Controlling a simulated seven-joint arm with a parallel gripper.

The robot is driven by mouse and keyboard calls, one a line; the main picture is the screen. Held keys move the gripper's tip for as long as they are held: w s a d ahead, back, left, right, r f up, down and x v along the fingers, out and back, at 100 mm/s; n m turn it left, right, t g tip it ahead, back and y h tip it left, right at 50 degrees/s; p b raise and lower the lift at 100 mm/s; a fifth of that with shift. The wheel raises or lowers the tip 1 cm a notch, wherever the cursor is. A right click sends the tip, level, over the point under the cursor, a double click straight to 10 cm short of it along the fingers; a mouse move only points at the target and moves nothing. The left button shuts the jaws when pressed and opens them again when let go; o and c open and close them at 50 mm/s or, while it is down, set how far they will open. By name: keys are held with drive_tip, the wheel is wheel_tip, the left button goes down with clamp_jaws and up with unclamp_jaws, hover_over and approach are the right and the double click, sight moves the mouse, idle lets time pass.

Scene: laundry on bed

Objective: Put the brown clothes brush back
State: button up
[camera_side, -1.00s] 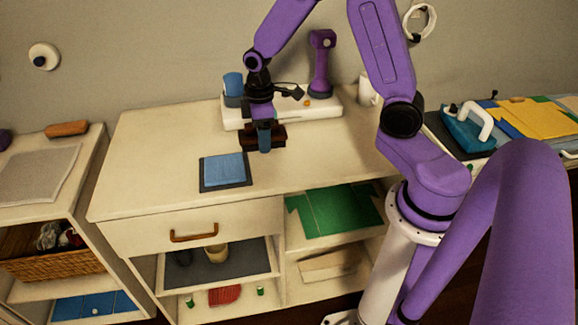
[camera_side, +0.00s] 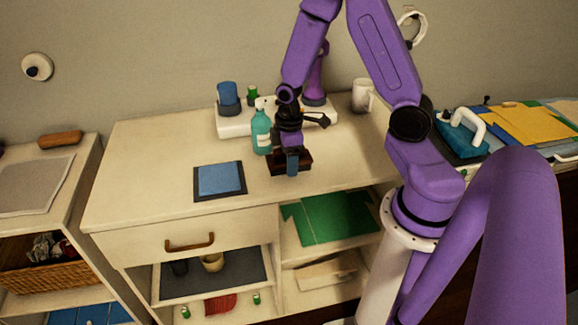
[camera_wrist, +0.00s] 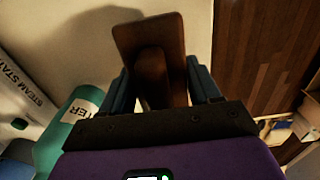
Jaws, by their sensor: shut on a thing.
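My gripper (camera_side: 292,163) is shut on a dark brown brush (camera_side: 274,164) over the white dresser top, right of the teal spray bottle. In the wrist view the brush (camera_wrist: 152,35) sits between the two blue fingers, its broad flat end pointing away from my gripper (camera_wrist: 165,85). Its shadow falls on the white surface to its left, apart from it, so it looks held above the top. My fingers hide part of the brush. Another brown, oblong object (camera_side: 60,139) lies on the left shelf unit; I cannot tell what it is.
The teal spray bottle (camera_side: 261,133) stands close to my gripper's left. A blue cloth on a dark mat (camera_side: 203,194) lies front left. A white mug (camera_side: 361,96) stands back right. The dresser top's left is clear.

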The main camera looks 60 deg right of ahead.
drive_tip(key=shift+f, duration=1.25)
drive_tip(key=shift+f, duration=0.1)
drive_tip(key=o, duration=1)
